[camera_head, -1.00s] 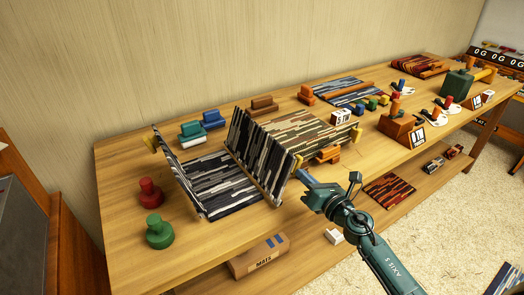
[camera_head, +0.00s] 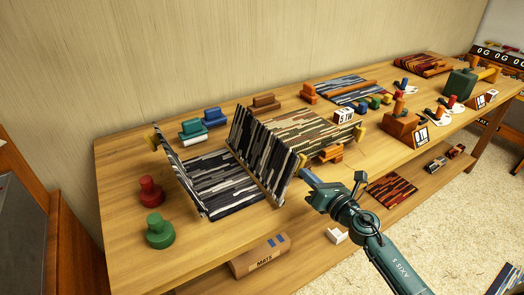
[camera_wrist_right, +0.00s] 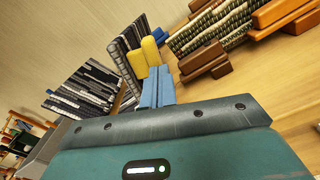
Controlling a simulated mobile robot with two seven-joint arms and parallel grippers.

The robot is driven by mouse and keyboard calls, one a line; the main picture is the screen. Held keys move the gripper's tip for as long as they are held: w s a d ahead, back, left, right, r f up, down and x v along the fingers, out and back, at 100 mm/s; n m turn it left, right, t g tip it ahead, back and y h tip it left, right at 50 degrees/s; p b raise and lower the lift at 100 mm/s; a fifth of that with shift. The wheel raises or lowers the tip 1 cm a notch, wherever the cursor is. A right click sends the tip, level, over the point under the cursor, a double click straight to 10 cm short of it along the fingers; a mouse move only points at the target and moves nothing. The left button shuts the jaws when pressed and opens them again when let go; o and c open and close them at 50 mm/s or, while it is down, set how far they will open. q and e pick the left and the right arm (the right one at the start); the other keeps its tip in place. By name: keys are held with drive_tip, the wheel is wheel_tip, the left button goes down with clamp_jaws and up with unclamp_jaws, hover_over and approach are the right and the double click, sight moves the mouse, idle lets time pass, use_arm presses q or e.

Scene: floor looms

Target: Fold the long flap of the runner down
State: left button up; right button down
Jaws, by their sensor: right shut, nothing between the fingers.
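The runner (camera_head: 222,184) is a dark mat with black, grey and white stripes, its middle flat on the table. Its long flap (camera_head: 264,150) stands up steeply at the right of that middle, and a shorter flap (camera_head: 180,166) stands tilted at the left. My right gripper (camera_head: 304,175) is shut and empty, just right of the long flap's near end; I cannot tell whether it touches. In the right wrist view its blue fingers (camera_wrist_right: 157,88) are together, beside yellow knobs (camera_wrist_right: 143,60) and the striped cloth. My left gripper is not in view.
A beige and brown striped mat (camera_head: 310,125) lies behind the long flap. Red (camera_head: 150,190) and green (camera_head: 160,232) knobs stand at the left. The front strip of the table (camera_head: 215,245) is clear.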

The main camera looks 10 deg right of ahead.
drive_tip(key=shift+r+v, duration=0.15)
drive_tip(key=shift+v, duration=0.85)
drive_tip(key=shift+r+v, duration=0.1)
drive_tip(key=shift+v, duration=0.9)
drive_tip(key=shift+d, duration=0.2)
